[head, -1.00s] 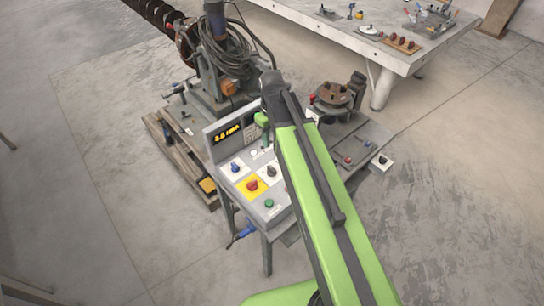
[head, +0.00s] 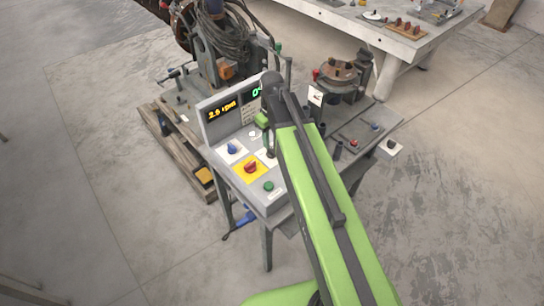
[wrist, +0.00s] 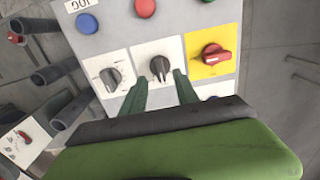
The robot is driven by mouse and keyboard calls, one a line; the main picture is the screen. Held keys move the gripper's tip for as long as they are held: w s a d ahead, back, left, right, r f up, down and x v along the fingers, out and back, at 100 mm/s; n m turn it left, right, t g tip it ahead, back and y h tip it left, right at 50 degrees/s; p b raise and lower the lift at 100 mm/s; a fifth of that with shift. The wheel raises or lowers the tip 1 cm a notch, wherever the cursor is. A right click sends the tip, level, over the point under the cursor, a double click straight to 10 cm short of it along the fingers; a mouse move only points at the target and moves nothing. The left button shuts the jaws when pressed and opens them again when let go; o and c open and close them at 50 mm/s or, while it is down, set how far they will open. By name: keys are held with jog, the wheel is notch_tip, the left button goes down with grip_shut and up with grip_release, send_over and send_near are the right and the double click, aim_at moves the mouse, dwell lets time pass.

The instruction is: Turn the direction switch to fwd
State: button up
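The grey control panel (head: 238,180) stands mid-picture in the head view, with a blue knob (head: 233,148) and a red knob on yellow (head: 250,167). The wrist view shows it from close up, turned around. There, two black knobs on white plates, a left one (wrist: 111,78) and a middle one (wrist: 160,68), sit beside the red knob (wrist: 214,54). I cannot read which is the direction switch. My gripper (wrist: 160,82) is open, its green fingers at either side of the middle knob's near end. Contact is unclear. In the head view my arm hides the black knobs.
Push buttons, blue (wrist: 87,23) and red (wrist: 145,8), lie on the panel beyond the knobs. Dark upright cylinders (wrist: 67,108) stand at the left in the wrist view. A pale table (head: 350,30) is at the back. The floor at left is clear.

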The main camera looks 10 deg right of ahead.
aim_at(272, 149)
notch_tip(272, 149, down, 5)
jog(key=b, duration=0.3)
jog(key=shift+r, duration=0.1)
grip_shut()
